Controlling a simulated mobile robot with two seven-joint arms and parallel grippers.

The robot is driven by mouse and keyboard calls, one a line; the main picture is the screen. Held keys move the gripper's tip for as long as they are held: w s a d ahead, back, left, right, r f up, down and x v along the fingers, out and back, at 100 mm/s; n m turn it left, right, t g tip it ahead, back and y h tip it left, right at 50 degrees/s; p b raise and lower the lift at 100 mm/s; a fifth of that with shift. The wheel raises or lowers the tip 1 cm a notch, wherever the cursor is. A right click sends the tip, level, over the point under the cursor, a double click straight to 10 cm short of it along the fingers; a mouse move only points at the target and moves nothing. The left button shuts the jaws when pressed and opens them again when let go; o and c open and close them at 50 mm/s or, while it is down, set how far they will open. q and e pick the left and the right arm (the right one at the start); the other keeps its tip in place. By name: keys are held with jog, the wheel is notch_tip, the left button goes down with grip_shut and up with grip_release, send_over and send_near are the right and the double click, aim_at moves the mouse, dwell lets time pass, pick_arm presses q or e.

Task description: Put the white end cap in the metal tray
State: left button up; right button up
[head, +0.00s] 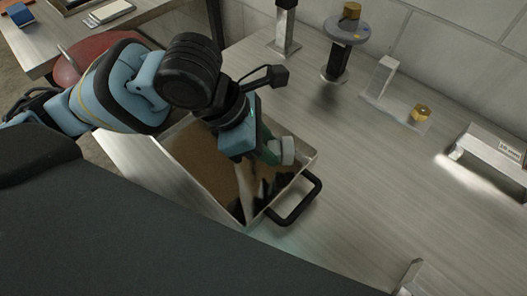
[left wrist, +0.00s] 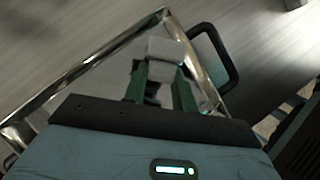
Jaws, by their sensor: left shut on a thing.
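The white end cap (head: 288,150) is held at the tips of my left gripper (head: 274,152). The cap also shows in the left wrist view (left wrist: 166,50), between the two green fingers (left wrist: 162,80). The metal tray (head: 306,157) is a shallow rectangular pan with a black handle (head: 298,203) on its right side. The gripper and cap are over the tray's far right part, inside its rim as seen from the head. How high the cap is above the tray floor is hard to tell. My right gripper is in neither view.
The tray stands on a grey table (head: 360,190). Behind it are a black post with a round grey disc (head: 346,28), another metal post (head: 285,28) and a clear bracket with a brass piece (head: 422,112). A metal profile (head: 492,150) lies at the right.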

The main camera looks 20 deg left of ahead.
pick_arm(q)
jog(key=shift+f, duration=2)
jog(key=shift+f+b, duration=0.2)
jog(key=shift+b, duration=0.15)
jog(key=o, duration=1)
jog(key=shift+c, duration=0.2)
jog(key=shift+r, duration=0.15)
jog(key=shift+a+r, duration=0.1)
jog(key=shift+r, duration=0.2)
jog(key=p+v, duration=0.1)
jog(key=v, duration=1)
jog(key=shift+r+p, duration=0.25)
jog(key=shift+p, duration=0.15)
jog(key=shift+a, duration=0.1)
